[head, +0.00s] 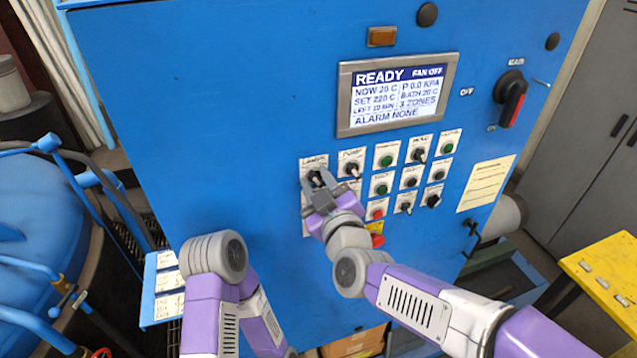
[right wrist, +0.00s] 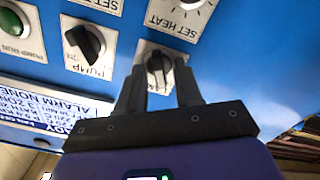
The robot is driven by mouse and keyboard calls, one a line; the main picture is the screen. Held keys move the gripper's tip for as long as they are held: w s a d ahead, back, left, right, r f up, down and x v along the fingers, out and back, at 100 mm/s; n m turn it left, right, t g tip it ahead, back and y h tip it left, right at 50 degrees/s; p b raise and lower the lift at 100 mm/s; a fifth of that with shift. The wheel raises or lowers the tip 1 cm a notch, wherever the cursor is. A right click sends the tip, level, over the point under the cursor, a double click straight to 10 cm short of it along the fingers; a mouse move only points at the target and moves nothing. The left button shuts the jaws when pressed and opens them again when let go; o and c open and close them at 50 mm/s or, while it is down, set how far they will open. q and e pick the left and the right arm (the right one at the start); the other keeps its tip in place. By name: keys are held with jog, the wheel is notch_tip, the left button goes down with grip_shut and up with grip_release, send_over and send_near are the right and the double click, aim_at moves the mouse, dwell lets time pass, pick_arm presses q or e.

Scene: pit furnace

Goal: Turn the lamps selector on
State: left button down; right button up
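The lamps selector (head: 316,177) is a small black knob on a white plate, at the top left of the button grid on the blue cabinet. My right gripper (head: 318,188) is right at it. In the right wrist view the lamps knob (right wrist: 158,68) shows between the two dark fingertips of my right gripper (right wrist: 160,82). A narrow gap seems to remain on each side of the knob, so the fingers look open around it. The fingers and gripper body partly hide the plate and its label. My left arm is at lower left in the head view; its gripper is not in view.
The pump selector (head: 349,168) is close on the right, also seen in the right wrist view (right wrist: 84,43). The set heat knob (right wrist: 190,4) is near too. The display (head: 398,94) reads READY. A red-and-black main switch (head: 511,99) is at the upper right.

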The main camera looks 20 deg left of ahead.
grip_shut()
jog(key=shift+f+m+b, duration=0.1)
jog(key=shift+m+b, duration=0.9)
jog(key=shift+m, duration=0.3)
jog(key=m+b, duration=0.1)
jog(key=m, duration=0.1)
jog(key=shift+d+m+b, duration=0.1)
jog(key=shift+m+b, duration=0.2)
jog(key=m+b, duration=0.1)
jog(key=m, duration=0.2)
jog(key=shift+w+m+b, duration=0.1)
jog(key=shift+m+b, duration=0.2)
jog(key=shift+d+m+b, duration=0.1)
jog(key=shift+m+b, duration=0.5)
jog(key=shift+m, duration=0.9)
